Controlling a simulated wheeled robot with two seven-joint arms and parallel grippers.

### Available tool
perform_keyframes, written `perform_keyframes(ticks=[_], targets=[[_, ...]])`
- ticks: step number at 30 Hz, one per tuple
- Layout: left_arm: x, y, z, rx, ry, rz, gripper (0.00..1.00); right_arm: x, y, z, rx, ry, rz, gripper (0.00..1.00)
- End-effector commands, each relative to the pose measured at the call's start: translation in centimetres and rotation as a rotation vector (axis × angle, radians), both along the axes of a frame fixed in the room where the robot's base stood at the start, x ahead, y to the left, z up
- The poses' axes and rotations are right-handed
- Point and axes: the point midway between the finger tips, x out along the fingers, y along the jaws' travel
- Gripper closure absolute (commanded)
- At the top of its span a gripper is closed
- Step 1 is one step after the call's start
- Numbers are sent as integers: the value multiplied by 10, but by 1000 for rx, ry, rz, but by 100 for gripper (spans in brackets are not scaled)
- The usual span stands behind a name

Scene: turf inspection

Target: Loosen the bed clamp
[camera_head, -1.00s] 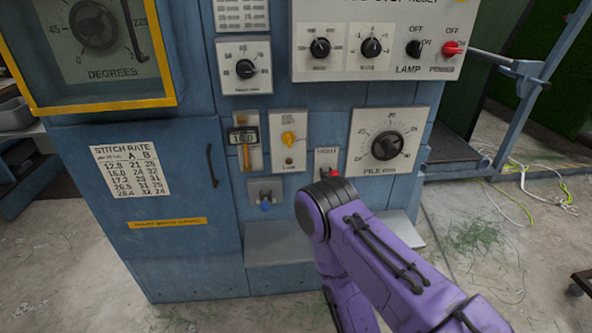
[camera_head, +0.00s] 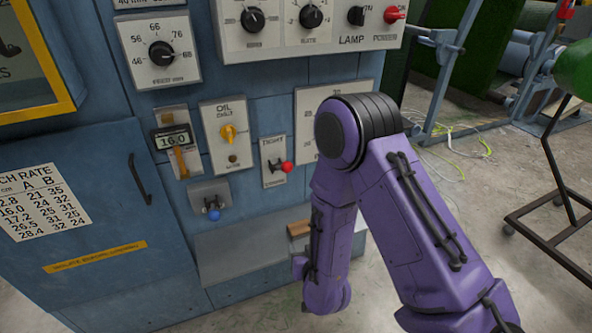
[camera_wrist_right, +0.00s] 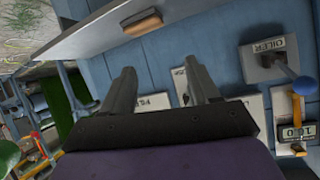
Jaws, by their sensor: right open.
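The small plate lettered TIGHT (camera_head: 272,152), which I take for the bed clamp, is on the blue machine front in the head view. Its red-knobbed lever (camera_head: 286,167) points right. My purple right arm hangs just right of it and covers part of the large dial plate. My right gripper (camera_wrist_right: 158,66) shows in the wrist view, open, with two grey fingers apart and nothing clearly held between them. The red knob cannot be made out in the wrist view. My left gripper is not in view.
A grey shelf (camera_head: 240,254) juts out below the controls, with a wooden piece (camera_head: 299,228) at its right. A blue-knobbed lever (camera_head: 212,213) and a yellow knob (camera_head: 228,133) sit to the left. A dark wheeled stand (camera_head: 545,215) is at the right.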

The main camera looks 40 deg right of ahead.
Motion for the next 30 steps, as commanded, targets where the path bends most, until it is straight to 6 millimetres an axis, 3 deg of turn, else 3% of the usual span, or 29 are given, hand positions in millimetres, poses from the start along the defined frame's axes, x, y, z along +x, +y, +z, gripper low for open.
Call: perform_keyframes(ticks=[1,4,6,9,22,30], targets=[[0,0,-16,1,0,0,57,31,-4,31,-32,-137,-5,40],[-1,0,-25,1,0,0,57,65,-12,101,-102,-343,-22,40],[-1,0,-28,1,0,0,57,75,-17,135,-134,-432,-36,40],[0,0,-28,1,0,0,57,82,-21,158,-156,-489,-48,40],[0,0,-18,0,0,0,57,158,-57,161,-158,-490,-49,40],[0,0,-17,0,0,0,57,175,-64,159,-158,-488,-44,40]])
